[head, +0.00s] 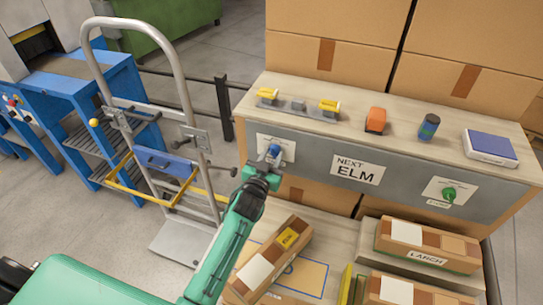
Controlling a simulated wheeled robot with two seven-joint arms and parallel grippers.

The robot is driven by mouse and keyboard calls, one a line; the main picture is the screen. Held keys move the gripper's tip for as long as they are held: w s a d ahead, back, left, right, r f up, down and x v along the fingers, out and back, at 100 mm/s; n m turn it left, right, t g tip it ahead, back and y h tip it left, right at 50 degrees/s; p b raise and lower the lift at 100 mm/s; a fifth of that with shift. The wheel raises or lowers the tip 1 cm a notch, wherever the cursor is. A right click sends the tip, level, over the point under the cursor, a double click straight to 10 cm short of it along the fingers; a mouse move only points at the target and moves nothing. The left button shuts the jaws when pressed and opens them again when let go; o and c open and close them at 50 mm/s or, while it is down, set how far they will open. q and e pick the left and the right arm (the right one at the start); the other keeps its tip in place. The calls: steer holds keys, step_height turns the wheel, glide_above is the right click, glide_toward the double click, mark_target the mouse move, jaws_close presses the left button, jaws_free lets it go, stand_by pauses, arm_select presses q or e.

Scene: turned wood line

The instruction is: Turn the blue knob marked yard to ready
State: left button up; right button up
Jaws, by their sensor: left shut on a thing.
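The blue knob (275,149) sits on a white label plate (289,144) at the left of the grey front panel. My left gripper (272,157) reaches up to it from below and is shut on it. The gripper covers part of the knob and most of the plate, so its marks and the knob's pointing cannot be read. My right gripper is not in view.
A green knob (449,194) and a "NEXT ELM" sign (357,168) are on the same panel. A hand truck (187,80) stands left. Several items, including an orange one (376,120), stand on the bench top (350,100).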

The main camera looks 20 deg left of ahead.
arm_select(q)
steer(key=m, duration=0.6)
steer(key=shift+m+p, duration=0.3)
steer(key=shift+p, duration=0.1)
steer(key=o, duration=1)
steer(key=shift+s+a+b, duration=0.15)
steer(key=shift+s+b, duration=0.3)
steer(key=shift+s, duration=3)
steer(key=shift+s+a+b, duration=0.1)
steer(key=shift+s+b, duration=0.35)
steer(key=shift+s, duration=3)
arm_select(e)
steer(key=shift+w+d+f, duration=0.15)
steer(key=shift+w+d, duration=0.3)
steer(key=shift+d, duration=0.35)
